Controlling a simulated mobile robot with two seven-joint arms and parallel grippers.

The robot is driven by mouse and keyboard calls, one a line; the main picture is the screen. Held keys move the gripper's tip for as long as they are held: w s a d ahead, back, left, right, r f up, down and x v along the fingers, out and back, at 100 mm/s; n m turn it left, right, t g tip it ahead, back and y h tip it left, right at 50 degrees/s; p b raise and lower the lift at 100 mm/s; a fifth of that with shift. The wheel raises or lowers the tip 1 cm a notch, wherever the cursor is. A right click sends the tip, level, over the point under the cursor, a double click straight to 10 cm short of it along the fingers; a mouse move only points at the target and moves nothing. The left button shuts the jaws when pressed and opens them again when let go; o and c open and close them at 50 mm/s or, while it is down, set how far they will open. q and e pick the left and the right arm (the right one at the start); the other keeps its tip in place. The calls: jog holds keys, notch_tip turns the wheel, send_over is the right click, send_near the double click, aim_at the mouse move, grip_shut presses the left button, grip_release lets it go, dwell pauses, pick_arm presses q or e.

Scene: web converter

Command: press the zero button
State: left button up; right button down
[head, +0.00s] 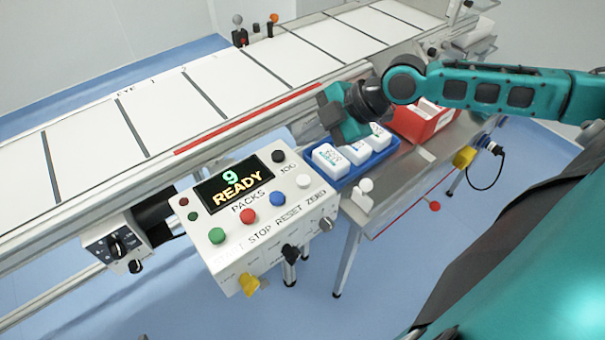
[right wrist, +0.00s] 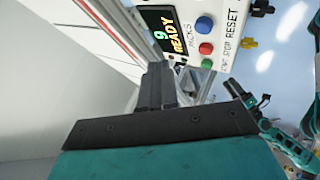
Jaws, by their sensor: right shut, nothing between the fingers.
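The white zero button (head: 303,181) is on the sloped control box (head: 235,262), at the right end of its button row, above the ZERO label. The display (head: 233,186) reads "9 READY". My right gripper (head: 329,112) is shut and empty, up and right of the button, over or beside the blue tray; its fingers (right wrist: 155,85) touch no button. A teal arm, seemingly my left, shows small in the right wrist view; its jaw state is unclear.
Green, red (head: 248,215) and blue (head: 277,199) buttons share the row; a black JOG button (head: 278,156) is above. White packs stand in a blue tray (head: 352,178) right of the box, with a red bin (head: 428,127) beyond. A conveyor (head: 170,110) runs behind.

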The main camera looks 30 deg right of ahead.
jog(key=shift+f, duration=0.1)
jog(key=b, duration=0.6)
send_over(308, 181)
notch_tip(308, 181, down, 7)
jog(key=shift+f+b, duration=0.3)
jog(key=shift+f, duration=0.55)
dwell(1.2)
jog(key=shift+f, duration=0.4)
